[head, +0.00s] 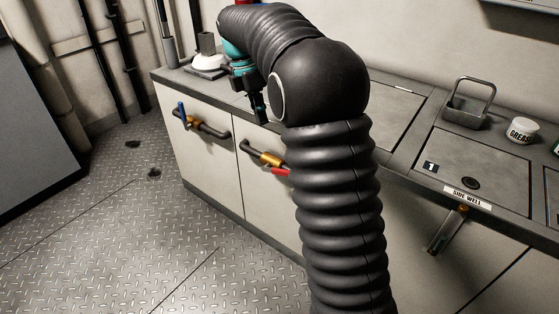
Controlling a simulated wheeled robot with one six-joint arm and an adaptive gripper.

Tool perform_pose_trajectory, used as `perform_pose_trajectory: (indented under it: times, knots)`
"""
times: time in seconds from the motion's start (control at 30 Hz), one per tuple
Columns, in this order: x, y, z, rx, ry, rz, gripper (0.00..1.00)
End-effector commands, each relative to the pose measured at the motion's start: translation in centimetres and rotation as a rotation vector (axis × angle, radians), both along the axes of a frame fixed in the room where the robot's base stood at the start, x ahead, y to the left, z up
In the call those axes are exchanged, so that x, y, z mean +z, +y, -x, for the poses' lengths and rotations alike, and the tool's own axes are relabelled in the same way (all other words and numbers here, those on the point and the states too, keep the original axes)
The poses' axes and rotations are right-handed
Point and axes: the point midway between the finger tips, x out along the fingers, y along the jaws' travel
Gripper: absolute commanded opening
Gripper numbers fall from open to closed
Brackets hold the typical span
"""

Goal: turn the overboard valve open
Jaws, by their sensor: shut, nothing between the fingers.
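Three pipe valves show on the cabinet front, and I cannot tell which is the overboard valve, as no such label is readable. The left brass valve (188,122) has a blue handle pointing up. The middle brass valve (262,157) has a red handle (282,171), partly hidden behind my arm. A third valve (448,228) sits under the "SIDE WELL" label at the right. My gripper (260,112) is shut and empty, pointing down at the counter's front edge above the middle valve. It looks apart from the valves.
The grey counter (400,104) carries a metal basket with a handle (468,103), a grease tub (522,130) and a white-based item (207,64) at the far left. My arm hides the counter's middle.

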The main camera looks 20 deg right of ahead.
Motion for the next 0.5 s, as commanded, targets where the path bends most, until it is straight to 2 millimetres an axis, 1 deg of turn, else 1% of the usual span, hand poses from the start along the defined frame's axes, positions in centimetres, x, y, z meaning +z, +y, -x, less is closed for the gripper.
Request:
perform_pose_trajectory:
  times: [0.1, 0.2, 0.37, 0.5]
  knots:
    - [1.1, -0.4, 0.9, 0.181, 0.077, -0.021, 0.0]
    - [1.3, -0.5, 1.6, 0.295, 0.134, -0.044, 0.0]
    - [1.3, -0.6, 1.9, 0.387, 0.166, -0.067, 0.0]
    - [0.4, -0.8, 2.2, 0.399, 0.17, -0.07, 0.0]
